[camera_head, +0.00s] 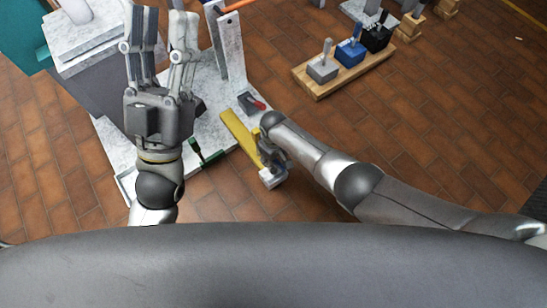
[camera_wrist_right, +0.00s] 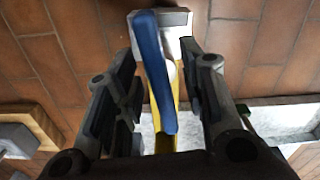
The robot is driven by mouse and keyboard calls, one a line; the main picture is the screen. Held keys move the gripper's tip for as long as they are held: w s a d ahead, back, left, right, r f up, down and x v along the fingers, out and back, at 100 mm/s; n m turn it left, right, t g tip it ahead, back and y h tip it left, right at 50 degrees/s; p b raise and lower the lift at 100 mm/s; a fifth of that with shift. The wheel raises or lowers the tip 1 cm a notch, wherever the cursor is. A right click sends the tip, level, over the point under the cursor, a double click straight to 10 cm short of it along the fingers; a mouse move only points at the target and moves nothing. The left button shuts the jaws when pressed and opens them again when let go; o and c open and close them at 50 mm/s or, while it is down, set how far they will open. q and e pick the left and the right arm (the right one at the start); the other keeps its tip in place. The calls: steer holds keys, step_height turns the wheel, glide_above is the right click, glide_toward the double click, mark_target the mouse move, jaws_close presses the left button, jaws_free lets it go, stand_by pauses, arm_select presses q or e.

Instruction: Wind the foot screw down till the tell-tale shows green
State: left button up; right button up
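In the right wrist view a curved blue handle (camera_wrist_right: 155,70) runs between the fingers of my right gripper (camera_wrist_right: 160,85), with gaps on both sides. A pale block (camera_wrist_right: 178,22) and a yellow bar (camera_wrist_right: 177,90) lie behind it. In the head view my right gripper (camera_head: 272,155) is over the outer end of the yellow bar (camera_head: 238,132), by the pale block (camera_head: 272,178). It hides the handle there. My left gripper (camera_head: 160,40) is open and empty, above the grey flange plate. I cannot tell which part is the foot screw. No tell-tale is clearly identifiable.
A grey stone-like base (camera_head: 112,147) with an upright plate (camera_head: 229,45) stands at left. On it are a red-tipped dark block (camera_head: 249,104) and a green part (camera_head: 207,155). A wooden rack (camera_head: 318,91) holds grey, blue and black blocks. Open brick floor (camera_head: 440,130) lies right.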

steer(key=shift+r, duration=0.2)
step_height(320, 180, up, 2)
steer(key=shift+r+p, duration=0.1)
steer(key=shift+p, duration=1.15)
step_height(320, 180, up, 2)
steer(key=shift+r+p, duration=0.2)
steer(key=shift+p, duration=1)
arm_select(q)
steer(key=w+f+g+y, duration=0.2)
steer(key=f+g, duration=0.4)
steer(key=f, duration=0.4)
steer(key=w+a+f+g+y, duration=0.1)
steer(key=w+f+g+y, duration=0.1)
steer(key=f+g, duration=0.5)
step_height(320, 180, down, 3)
steer(key=shift+w+a+r+y, duration=0.15)
steer(key=shift+w+a+y, duration=0.15)
arm_select(e)
steer(key=shift+a, duration=0.15)
